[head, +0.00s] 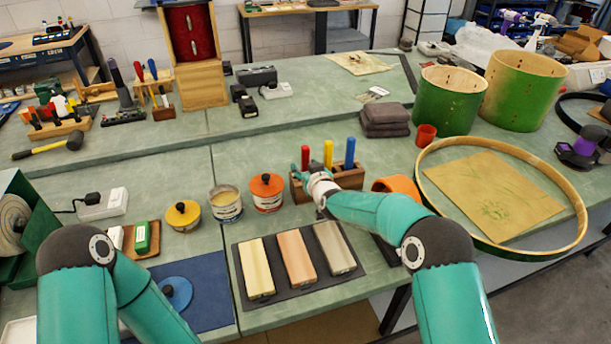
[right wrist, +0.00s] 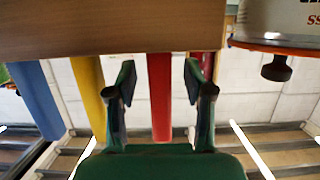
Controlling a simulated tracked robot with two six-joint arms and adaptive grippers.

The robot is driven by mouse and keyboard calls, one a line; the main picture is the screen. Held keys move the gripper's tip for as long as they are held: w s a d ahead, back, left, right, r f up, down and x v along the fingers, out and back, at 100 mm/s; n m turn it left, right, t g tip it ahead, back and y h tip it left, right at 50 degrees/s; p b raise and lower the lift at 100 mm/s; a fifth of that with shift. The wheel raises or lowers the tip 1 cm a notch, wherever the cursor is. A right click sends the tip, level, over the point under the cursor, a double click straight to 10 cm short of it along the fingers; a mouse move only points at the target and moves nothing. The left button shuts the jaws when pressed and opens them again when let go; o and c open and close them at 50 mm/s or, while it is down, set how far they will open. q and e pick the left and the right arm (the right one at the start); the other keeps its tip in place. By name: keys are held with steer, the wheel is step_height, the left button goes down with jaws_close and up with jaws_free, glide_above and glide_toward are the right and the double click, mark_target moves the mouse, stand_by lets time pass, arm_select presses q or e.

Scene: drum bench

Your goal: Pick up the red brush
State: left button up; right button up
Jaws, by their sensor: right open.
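The red brush (head: 305,157) stands upright in a wooden holder (head: 345,179) at the middle of the bench, left of a yellow-handled (head: 328,154) and a blue-handled one (head: 349,152). My right gripper (head: 304,172) is at the holder's left end, by the red handle. In the right wrist view, which is upside down, the red handle (right wrist: 160,100) lies between the two open fingers of my right gripper (right wrist: 158,82), with gaps on both sides. The brush's lower part is hidden in the holder. My left arm shows at the lower left, but its gripper is out of view.
Cans with orange (head: 266,188) and yellow lids (head: 183,214) and an open can (head: 225,203) stand left of the holder. A dark tray (head: 239,264) with several blocks lies in front. A drum hoop (head: 578,232) lies to the right.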

steer(key=shift+w, duration=0.2)
steer(key=shift+c, duration=0.3)
steer(key=c, duration=0.8)
steer(key=shift+r, duration=0.1)
